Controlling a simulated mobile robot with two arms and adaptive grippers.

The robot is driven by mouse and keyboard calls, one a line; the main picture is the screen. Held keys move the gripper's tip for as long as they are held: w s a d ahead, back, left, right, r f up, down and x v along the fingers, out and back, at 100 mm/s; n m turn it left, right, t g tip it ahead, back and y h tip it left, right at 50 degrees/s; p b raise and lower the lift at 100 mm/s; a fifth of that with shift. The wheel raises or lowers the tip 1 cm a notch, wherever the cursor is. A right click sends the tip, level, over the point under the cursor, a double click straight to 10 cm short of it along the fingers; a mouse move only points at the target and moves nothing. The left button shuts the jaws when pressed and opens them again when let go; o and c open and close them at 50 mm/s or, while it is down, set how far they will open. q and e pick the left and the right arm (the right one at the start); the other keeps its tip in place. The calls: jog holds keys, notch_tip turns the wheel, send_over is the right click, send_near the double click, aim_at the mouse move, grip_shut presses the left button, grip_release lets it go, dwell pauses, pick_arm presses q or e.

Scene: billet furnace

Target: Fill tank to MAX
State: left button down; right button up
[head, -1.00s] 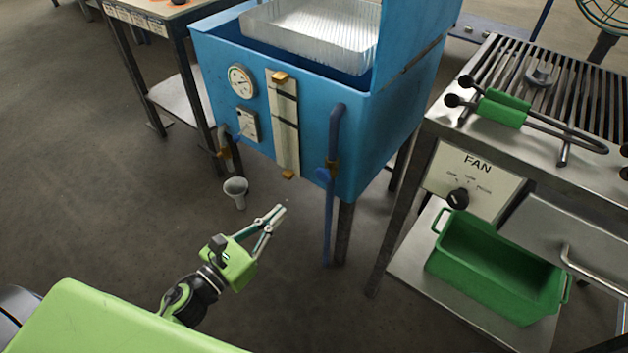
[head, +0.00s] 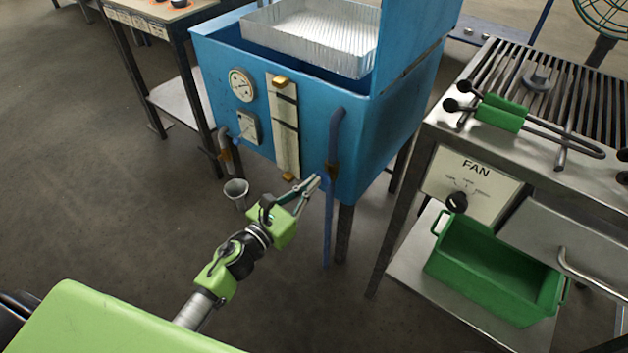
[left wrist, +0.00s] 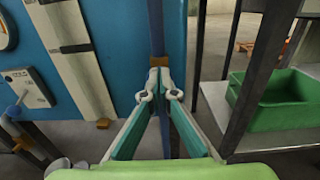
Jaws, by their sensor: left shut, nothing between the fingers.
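The blue tank (head: 350,150) stands mid-view, with a tall sight gauge (head: 286,150) on its front between two brass fittings. The gauge also shows in the left wrist view (left wrist: 78,60). A blue pipe (head: 336,125) runs down the tank's right front through a brass valve (head: 332,168). My left gripper (head: 317,182) is shut and empty, its fingertips at the valve. In the left wrist view, the fingertips (left wrist: 159,82) meet in front of the pipe (left wrist: 157,30); contact is unclear. They hide the valve's blue handle. My right gripper is out of view.
A round dial (head: 241,84) and a small control plate (head: 248,128) sit left of the gauge. A drain funnel (head: 236,191) stands below. A steel grill bench with a fan knob (head: 456,202) and green bin (head: 490,268) is at right. The floor at left is clear.

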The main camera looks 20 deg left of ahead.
aim_at(321, 175)
pick_arm(q)
jog(key=shift+w+d, duration=0.25)
jog(key=shift+w, duration=0.4)
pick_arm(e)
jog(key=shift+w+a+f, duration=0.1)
pick_arm(q)
jog(key=shift+w, duration=0.25)
jog(key=shift+w+d+b, duration=0.25)
jog(key=shift+w+b, duration=0.05)
jog(key=shift+w, duration=0.25)
jog(key=shift+r, duration=0.1)
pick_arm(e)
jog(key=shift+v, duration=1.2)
pick_arm(q)
jog(key=shift+w+r, duration=0.1)
jog(key=shift+r, duration=0.15)
dwell(4.9)
